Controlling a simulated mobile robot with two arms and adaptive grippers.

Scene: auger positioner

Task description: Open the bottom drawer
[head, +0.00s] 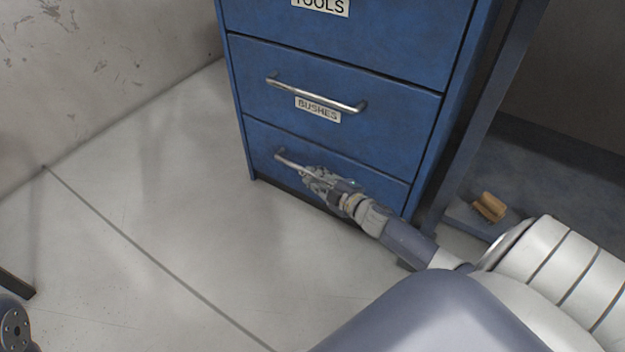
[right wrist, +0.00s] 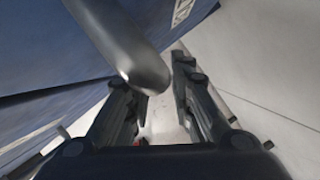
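The blue cabinet has a bottom drawer (head: 262,140), which looks shut, flush with the front. Its silver bar handle (head: 285,158) shows at the left; the right part is hidden behind my right gripper (head: 318,182). In the right wrist view a thick silver bar, apparently this handle (right wrist: 130,50), comes in from the top and ends close in front of the fingers. My right gripper (right wrist: 160,95) is open, its fingers apart with the bar's end near the left finger. I cannot tell whether they touch. My left gripper is not in view.
Above is a shut drawer labelled BUSHES (head: 400,112) with its own handle (head: 315,95), and above that the TOOLS drawer (head: 400,40). A tan object (head: 489,207) lies right of the cabinet, past a dark post (head: 480,130).

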